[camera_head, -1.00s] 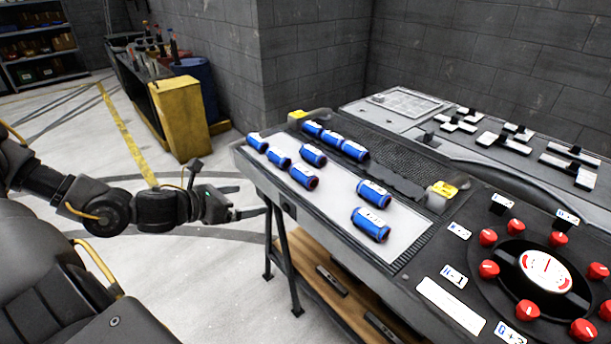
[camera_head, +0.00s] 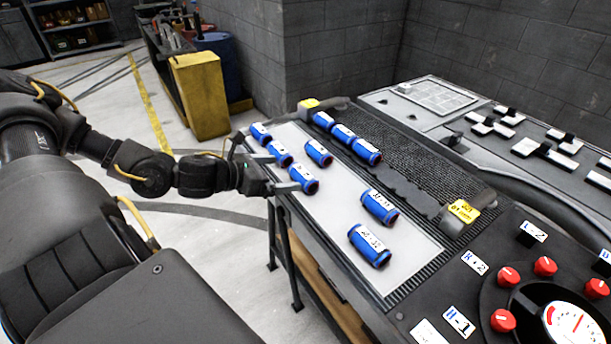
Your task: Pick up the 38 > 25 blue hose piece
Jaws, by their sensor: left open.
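Several blue hose pieces with white labels lie on a bench with a pale panel. The labels are too small to read surely, so I cannot tell which piece is 38 > 25. On the panel's left side are a far piece (camera_head: 261,134), a middle piece (camera_head: 279,153) and a nearer piece (camera_head: 305,182). Others are a central piece (camera_head: 319,153) and two front pieces (camera_head: 379,207) (camera_head: 369,246). My left gripper (camera_head: 283,174) is open at the panel's left edge, its fingers close to the middle and nearer left pieces. I cannot tell if they touch. My right gripper is out of view.
Three more blue pieces (camera_head: 343,134) lie in a row along the dark ribbed strip (camera_head: 415,175). A console with red knobs (camera_head: 545,266) stands at front right. A yellow cabinet (camera_head: 200,97) stands on the floor behind. The panel's front part (camera_head: 405,262) is clear.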

